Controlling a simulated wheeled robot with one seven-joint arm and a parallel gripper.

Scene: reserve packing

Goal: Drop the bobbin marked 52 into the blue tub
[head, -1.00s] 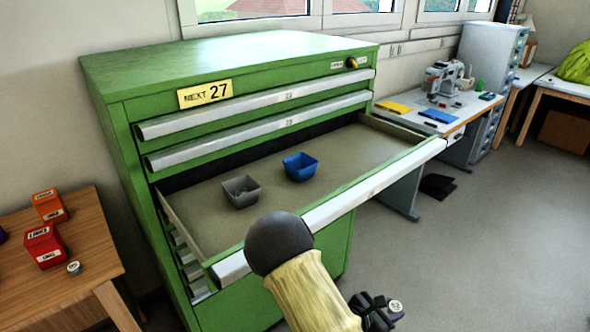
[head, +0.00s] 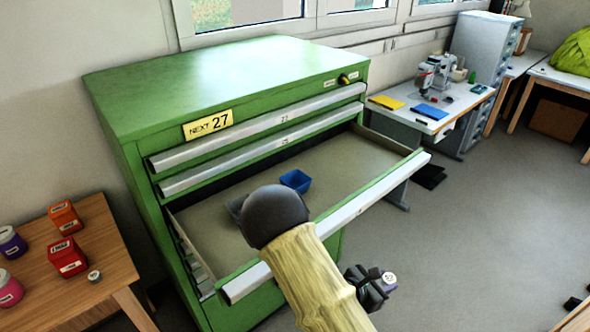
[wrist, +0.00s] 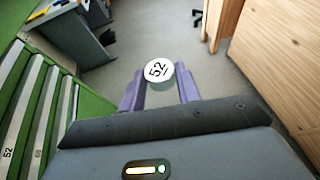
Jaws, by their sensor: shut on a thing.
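My gripper (head: 376,287) is shut on a small grey bobbin with a white top (head: 389,278). The wrist view shows the number 52 on the bobbin's top (wrist: 158,71), between the two purple fingers. My gripper is outside the open drawer, in front of its right part and over the floor. The blue tub (head: 295,180) stands in the open drawer (head: 345,155) of the green cabinet, open side up. A grey tub (head: 236,207) stands to its left, mostly hidden behind my arm.
The drawer's raised front edge (head: 395,183) lies between my gripper and the blue tub. The drawer's right part is bare. A wooden table (head: 110,245) at left holds several containers and another small bobbin (head: 94,276). A sewing desk (head: 450,105) stands at right.

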